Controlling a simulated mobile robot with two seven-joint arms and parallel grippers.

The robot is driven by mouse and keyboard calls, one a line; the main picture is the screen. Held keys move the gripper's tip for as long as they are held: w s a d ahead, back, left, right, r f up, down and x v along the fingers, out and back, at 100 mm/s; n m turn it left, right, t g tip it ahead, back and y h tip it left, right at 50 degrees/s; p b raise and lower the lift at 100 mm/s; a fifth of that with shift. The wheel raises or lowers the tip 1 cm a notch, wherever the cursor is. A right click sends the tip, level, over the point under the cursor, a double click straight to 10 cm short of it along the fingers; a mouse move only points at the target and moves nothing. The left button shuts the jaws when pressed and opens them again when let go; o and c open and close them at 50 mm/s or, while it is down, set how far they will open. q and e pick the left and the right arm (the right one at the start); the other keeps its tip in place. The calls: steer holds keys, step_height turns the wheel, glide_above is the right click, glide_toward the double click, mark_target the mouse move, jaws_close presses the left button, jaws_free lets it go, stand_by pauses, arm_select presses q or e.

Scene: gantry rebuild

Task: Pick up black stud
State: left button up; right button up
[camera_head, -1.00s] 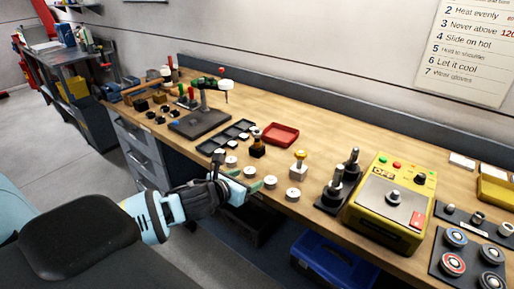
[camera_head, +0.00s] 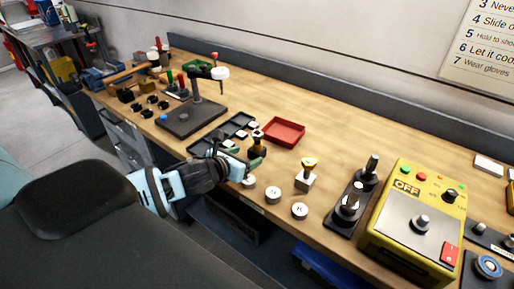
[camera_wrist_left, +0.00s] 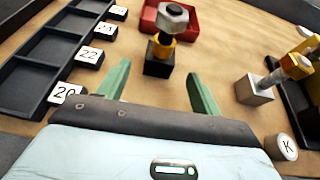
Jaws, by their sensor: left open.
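The black stud (camera_head: 257,147) stands upright on the bench, with a black block base, a yellow-orange collar and a grey hex head on top. In the left wrist view the stud (camera_wrist_left: 160,58) is straight ahead, just beyond the fingertips and roughly between their lines. My left gripper (camera_head: 246,157) is open and empty, with its green fingers pointing at the stud from the bench's front edge. The open fingers also show in the left wrist view (camera_wrist_left: 159,70). I cannot tell whether either finger touches the stud. My right gripper is not in view.
A red tray (camera_head: 284,132) lies behind the stud. A black compartment tray with numbered tags (camera_wrist_left: 89,55) is to its left. A light-block stud (camera_head: 305,178) and round white discs (camera_head: 273,194) stand to the right and front. A yellow machine (camera_head: 412,212) is farther right.

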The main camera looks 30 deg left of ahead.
mark_target(253, 153)
arm_select(q)
steer(key=shift+w+f, duration=0.3)
steer(key=shift+w, duration=0.3)
steer(key=shift+b+x, duration=0.3)
steer(key=shift+x, duration=3)
